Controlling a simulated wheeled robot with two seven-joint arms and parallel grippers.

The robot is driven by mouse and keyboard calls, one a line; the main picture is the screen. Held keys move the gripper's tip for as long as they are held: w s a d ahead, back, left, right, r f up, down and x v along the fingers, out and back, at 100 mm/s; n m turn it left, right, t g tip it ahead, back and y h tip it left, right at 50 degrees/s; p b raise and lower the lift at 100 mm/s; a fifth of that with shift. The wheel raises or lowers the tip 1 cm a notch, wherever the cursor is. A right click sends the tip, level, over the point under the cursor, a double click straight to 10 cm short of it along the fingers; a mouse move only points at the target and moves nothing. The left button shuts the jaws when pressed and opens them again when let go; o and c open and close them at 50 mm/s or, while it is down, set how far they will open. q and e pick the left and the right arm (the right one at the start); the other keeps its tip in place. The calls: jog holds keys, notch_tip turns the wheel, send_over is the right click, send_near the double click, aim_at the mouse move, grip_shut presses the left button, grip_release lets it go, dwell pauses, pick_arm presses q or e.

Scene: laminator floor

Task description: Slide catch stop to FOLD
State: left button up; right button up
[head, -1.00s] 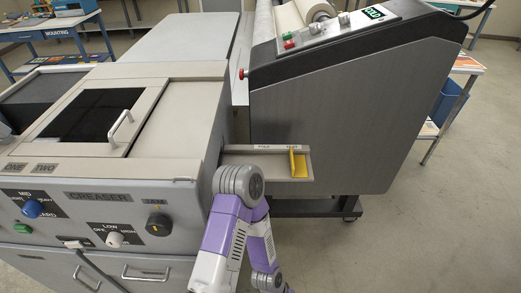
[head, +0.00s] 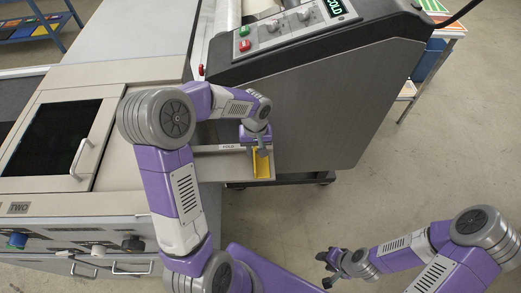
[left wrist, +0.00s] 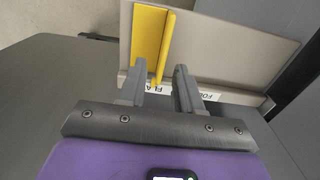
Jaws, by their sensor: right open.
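The yellow catch stop (head: 262,163) stands at the right end of the grey catch tray (head: 208,170), on the creaser's right side. In the left wrist view the stop (left wrist: 150,38) has a raised fin beside the FLAT label (left wrist: 160,88). The FOLD label (head: 229,147) lies further left along the tray's rim in the head view. My left gripper (head: 256,148) is over the stop end of the tray. Its fingers (left wrist: 158,88) are apart, with the fin's near end between them and gaps on both sides. My right gripper (head: 329,268) is open and empty above the floor.
The grey laminator (head: 320,105) with its control panel stands just behind and right of the tray. The creaser (head: 95,195) is on the left. Open floor (head: 400,190) lies to the right.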

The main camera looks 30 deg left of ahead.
aim_at(261, 163)
pick_arm(q)
jog(key=shift+s+f, duration=0.95)
jog(key=shift+f, duration=0.3)
jog(key=f, duration=0.3)
jog(key=shift+w+f, duration=0.25)
jog(key=shift+w, duration=0.15)
jog(key=shift+s+f, duration=0.15)
jog(key=shift+s, duration=0.05)
jog(key=shift+w, duration=0.1)
jog(key=shift+c, duration=0.8)
grip_shut()
